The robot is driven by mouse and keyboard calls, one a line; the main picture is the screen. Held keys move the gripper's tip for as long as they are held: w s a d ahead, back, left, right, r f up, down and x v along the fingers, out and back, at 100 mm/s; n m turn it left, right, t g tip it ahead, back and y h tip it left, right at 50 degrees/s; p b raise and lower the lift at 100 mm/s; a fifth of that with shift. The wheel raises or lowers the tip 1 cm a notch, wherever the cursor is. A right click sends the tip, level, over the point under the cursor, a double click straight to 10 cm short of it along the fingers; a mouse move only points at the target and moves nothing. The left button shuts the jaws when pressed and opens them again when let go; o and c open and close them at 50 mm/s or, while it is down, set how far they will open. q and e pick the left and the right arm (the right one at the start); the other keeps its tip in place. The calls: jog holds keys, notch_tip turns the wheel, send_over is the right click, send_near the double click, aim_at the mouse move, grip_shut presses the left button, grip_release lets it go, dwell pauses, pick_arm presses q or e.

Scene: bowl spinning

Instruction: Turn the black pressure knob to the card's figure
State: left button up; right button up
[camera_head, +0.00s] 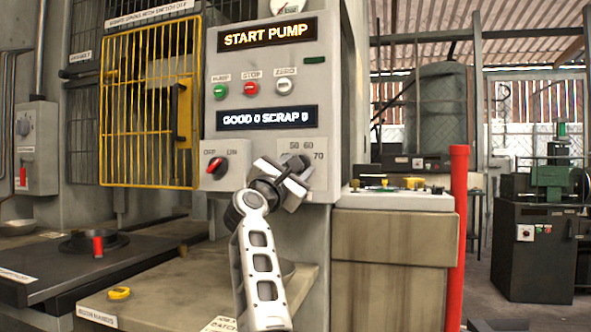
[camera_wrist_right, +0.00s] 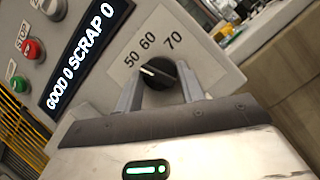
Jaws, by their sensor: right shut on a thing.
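The black pressure knob (camera_wrist_right: 158,73) sits on a pale dial plate marked 50, 60 and 70 in the right wrist view. Its white mark points to the left, roughly toward the 50. My right gripper (camera_wrist_right: 161,90) is shut on the knob, one finger on each side. My left gripper is out of view.
The grey panel has a START PUMP display (camera_head: 262,34), green, red and white buttons, a GOOD 0 SCRAP 0 display (camera_head: 262,118) and a red-black OFF/ON switch (camera_head: 216,164). A yellow cage (camera_head: 148,110) stands left. A red post (camera_head: 458,220) stands right.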

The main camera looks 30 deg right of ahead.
jog(key=o, duration=1)
jog(key=shift+c, duration=0.2)
pick_arm(q)
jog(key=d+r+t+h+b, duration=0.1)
jog(key=b, duration=0.3)
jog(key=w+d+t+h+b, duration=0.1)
jog(key=b, duration=0.3)
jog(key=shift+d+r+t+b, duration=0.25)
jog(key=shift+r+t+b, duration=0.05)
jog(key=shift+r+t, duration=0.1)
pick_arm(e)
jog(key=v, duration=1.6)
